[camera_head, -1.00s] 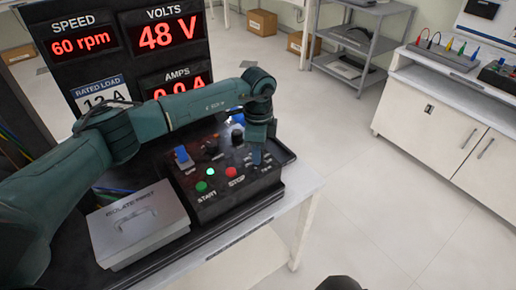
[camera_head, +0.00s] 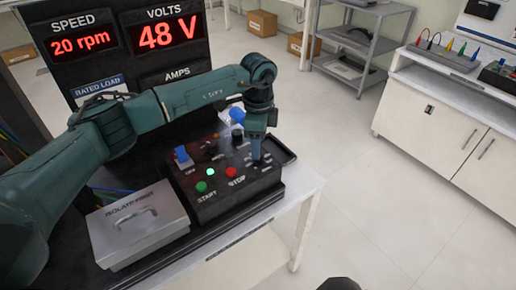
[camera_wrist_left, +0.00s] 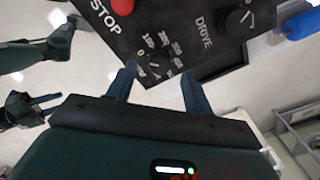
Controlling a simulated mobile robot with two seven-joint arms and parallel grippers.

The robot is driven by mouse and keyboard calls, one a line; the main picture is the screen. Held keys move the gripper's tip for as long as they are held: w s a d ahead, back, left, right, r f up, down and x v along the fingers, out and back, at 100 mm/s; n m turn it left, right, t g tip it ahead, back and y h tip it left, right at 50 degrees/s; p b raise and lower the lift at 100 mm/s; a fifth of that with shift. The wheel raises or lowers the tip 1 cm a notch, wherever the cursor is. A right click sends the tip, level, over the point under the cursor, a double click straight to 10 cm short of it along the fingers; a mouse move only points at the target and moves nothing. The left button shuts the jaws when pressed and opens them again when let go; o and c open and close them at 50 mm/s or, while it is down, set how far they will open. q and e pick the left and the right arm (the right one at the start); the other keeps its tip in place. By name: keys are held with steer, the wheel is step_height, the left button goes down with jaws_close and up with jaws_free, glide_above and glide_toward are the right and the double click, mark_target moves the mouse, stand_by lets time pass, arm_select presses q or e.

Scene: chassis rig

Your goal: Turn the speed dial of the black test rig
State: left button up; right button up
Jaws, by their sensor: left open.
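The black test rig (camera_head: 212,196) lies on the bench with a green START button (camera_head: 202,187), a red STOP button (camera_head: 231,172) and a blue-handled switch (camera_head: 183,157). My left gripper (camera_head: 256,157) points down over the right part of its panel. In the left wrist view, my left gripper (camera_wrist_left: 158,86) is open, its two fingers apart in front of the numbered speed dial (camera_wrist_left: 155,60). Whether the fingers touch the dial I cannot tell. The DRIVE knob (camera_wrist_left: 238,20) is to the dial's right. The speed display (camera_head: 80,42) reads 20 rpm.
The volts display (camera_head: 166,34) reads 48 V; my arm hides the amps value. A grey "ISOLATE FIRST" box (camera_head: 137,224) stands left of the rig. A black tray edge lies right of the rig. Open floor (camera_head: 390,215) lies to the right.

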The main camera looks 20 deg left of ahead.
arm_select(q)
step_height(320, 180, up, 10)
steer(key=b, duration=0.1)
steer(key=shift+r, duration=0.15)
